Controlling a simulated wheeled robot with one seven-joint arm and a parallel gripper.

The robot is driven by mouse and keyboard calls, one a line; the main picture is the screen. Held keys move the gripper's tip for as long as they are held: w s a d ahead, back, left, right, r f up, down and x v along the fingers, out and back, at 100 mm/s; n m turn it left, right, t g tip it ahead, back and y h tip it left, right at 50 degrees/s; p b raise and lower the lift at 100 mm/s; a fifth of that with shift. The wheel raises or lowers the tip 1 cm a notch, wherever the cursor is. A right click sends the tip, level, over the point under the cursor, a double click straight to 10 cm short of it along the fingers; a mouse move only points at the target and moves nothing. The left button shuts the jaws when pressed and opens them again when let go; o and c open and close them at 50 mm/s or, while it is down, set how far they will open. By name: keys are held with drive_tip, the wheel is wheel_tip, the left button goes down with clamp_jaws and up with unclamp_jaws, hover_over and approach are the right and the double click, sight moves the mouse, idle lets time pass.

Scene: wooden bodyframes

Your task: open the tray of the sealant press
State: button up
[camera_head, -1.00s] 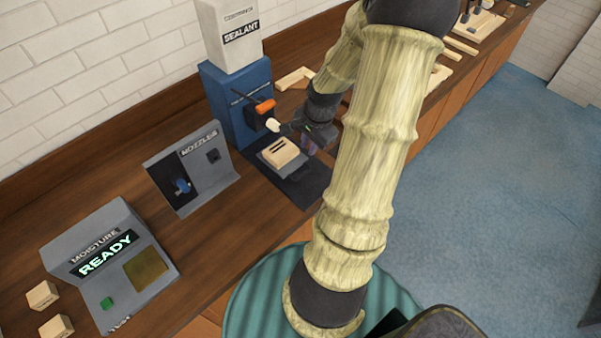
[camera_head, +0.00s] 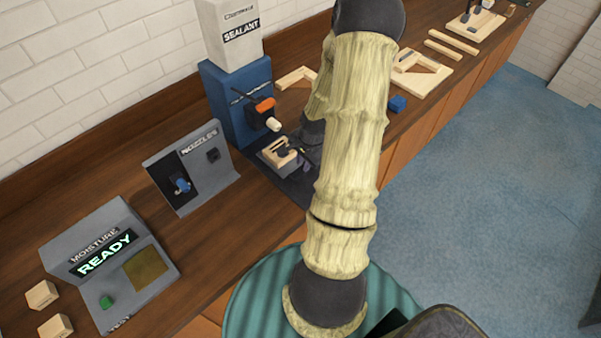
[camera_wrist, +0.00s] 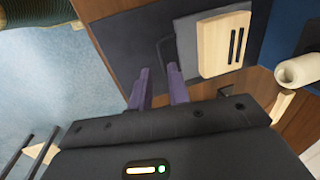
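The sealant press (camera_head: 225,105) is a blue column under a white box, with an orange-tipped lever and a pale nozzle (camera_wrist: 298,70). Below the nozzle is its grey tray (camera_wrist: 184,38), holding a pale wooden block (camera_wrist: 222,45) with two dark slots. The block also shows in the head view (camera_head: 270,155). A thin dark wire handle (camera_wrist: 159,50) sticks out from the tray's edge. My gripper (camera_wrist: 159,72) is open, its two purple fingers apart, with the handle just at the fingertips. I cannot tell whether they touch. My arm hides part of the gripper in the head view.
The nozzle stand (camera_head: 192,168) and moisture meter (camera_head: 110,265), reading READY, stand left on the wooden counter. Two small blocks lie at the far left. A blue block (camera_head: 397,103) and wooden frame pieces (camera_head: 420,75) lie right of the press. The blue floor is clear.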

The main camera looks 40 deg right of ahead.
sight(300, 176)
drive_tip(key=f, duration=0.2)
drive_tip(key=w+f, duration=0.1)
drive_tip(key=f, duration=0.4)
drive_tip(key=shift+w+f+p, duration=0.15)
drive_tip(key=shift+w+p, duration=0.1)
drive_tip(key=shift+p, duration=0.05)
clamp_jaws()
